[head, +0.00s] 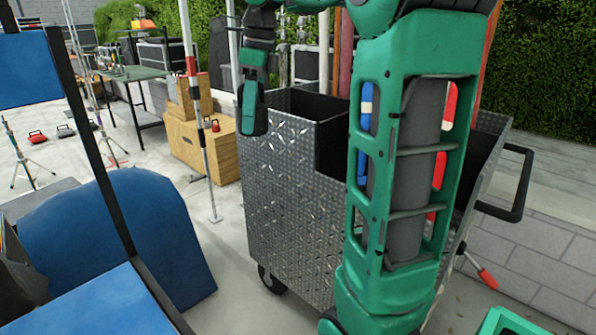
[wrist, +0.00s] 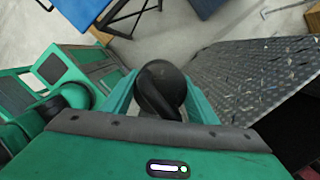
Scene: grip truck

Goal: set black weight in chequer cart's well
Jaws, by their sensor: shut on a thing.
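The black weight (wrist: 160,85) is a dark, rounded thing between the two green fingers in the wrist view. My gripper (wrist: 160,98) is shut on it. The chequer cart (head: 290,190) is a grey diamond-plate box on wheels, also on the right of the wrist view (wrist: 255,75). Its black-lined well (head: 331,145) shows at the top, partly hidden behind my green arm. The well's floor is hidden.
The cart's black handle (head: 515,185) sticks out to the right. Wooden crates (head: 210,150) and a red-and-white pole (head: 203,130) stand left of the cart. Blue padded things (head: 140,230) fill the near left. Bare paving lies between them and the cart.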

